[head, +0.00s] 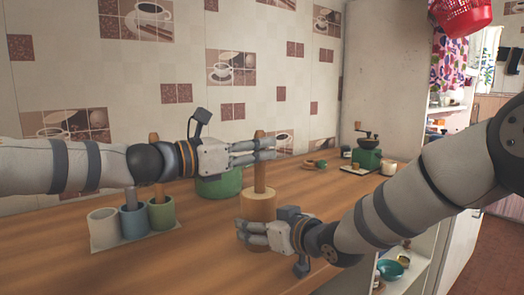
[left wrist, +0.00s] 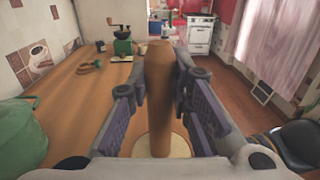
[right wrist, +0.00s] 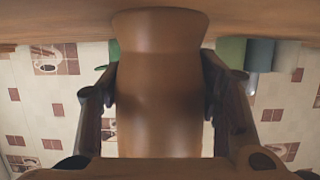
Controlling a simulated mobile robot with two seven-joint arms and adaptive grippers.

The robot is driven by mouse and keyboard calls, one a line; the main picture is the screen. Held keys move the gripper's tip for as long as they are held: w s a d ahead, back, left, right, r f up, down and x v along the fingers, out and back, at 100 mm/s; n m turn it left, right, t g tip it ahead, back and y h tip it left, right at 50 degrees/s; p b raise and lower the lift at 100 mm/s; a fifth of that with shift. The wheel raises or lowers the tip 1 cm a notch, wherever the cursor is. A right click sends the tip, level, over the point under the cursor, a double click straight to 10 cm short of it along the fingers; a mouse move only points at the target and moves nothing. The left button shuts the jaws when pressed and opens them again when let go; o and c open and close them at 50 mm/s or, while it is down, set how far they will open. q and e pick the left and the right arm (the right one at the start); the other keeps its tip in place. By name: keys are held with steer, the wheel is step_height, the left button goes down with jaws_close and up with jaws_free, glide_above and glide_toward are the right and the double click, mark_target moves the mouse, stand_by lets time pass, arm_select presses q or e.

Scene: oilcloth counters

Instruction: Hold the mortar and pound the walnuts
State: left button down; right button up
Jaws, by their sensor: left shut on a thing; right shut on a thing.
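The wooden mortar (head: 257,208) stands upright on the counter. My right gripper (head: 243,231) is shut on its side, and the mortar's brown body (right wrist: 160,85) fills the middle of the right wrist view. The wooden pestle (head: 260,177) stands upright over the mortar, its lower end at or inside the mouth. My left gripper (head: 268,149) is shut around the pestle's upper part. In the left wrist view the pestle (left wrist: 159,90) stands between the fingers, with the pale round mortar (left wrist: 146,147) below. I see no walnuts; the mortar's inside is hidden.
A green container (head: 218,186) stands close behind the mortar. To the left, a white cup (head: 104,229), a blue cup (head: 134,222) and a green cup (head: 162,214) stand on a tray. A green coffee grinder (head: 367,158) stands further back right. The counter's front edge is near.

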arm_select(q)
steer(key=shift+w+a+r, duration=0.15)
steer(key=shift+a+r, duration=0.15)
steer(key=shift+a, duration=0.05)
steer(key=shift+f, duration=0.1)
steer(key=shift+f, duration=1.15)
steer(key=shift+f, duration=0.3)
steer(key=shift+r, duration=0.1)
steer(key=shift+r, duration=1)
steer(key=shift+r, duration=0.1)
step_height(320, 180, up, 10)
steer(key=shift+r, duration=0.25)
